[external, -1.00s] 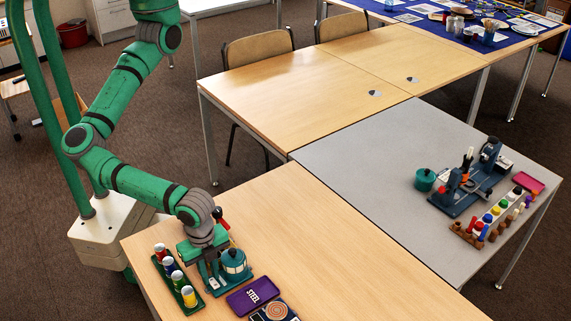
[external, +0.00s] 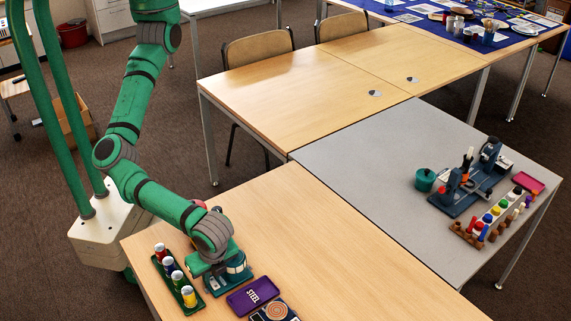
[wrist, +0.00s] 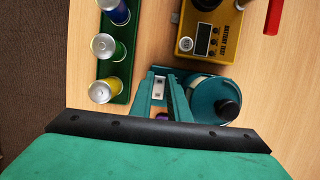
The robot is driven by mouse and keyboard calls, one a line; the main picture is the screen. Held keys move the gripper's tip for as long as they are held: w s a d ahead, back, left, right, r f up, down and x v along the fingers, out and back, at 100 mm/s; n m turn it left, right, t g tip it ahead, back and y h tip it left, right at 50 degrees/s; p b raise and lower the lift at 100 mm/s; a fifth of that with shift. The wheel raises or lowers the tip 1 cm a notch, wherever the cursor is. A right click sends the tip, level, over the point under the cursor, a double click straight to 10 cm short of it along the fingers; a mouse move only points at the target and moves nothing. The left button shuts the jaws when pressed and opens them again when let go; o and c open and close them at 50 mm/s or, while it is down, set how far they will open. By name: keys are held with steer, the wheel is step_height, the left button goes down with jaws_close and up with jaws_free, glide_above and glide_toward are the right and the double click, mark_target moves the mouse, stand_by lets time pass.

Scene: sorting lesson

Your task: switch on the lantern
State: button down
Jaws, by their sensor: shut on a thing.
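The teal lantern (wrist: 207,92) with a black round cap stands just right of my fingers in the wrist view. In the external view the lantern (external: 241,273) is partly hidden by my wrist. My gripper (wrist: 159,82) is shut at the lantern's left side, with a small pale part with dark marks between the fingertips. I cannot tell for sure whether this part is the lantern's switch. In the external view the fingertips are hidden behind my wrist.
A green rack (wrist: 127,84) of upright batteries stands left of my fingers. A yellow battery tester (wrist: 211,35) lies beyond the lantern, with a red object (wrist: 273,16) nearby. A purple tray (external: 253,295) marked STEEL lies in front. The table's right side is clear.

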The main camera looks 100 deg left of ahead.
steer(key=c, duration=2)
jaws_free()
steer(key=v, duration=1.1)
steer(key=shift+s, duration=0.1)
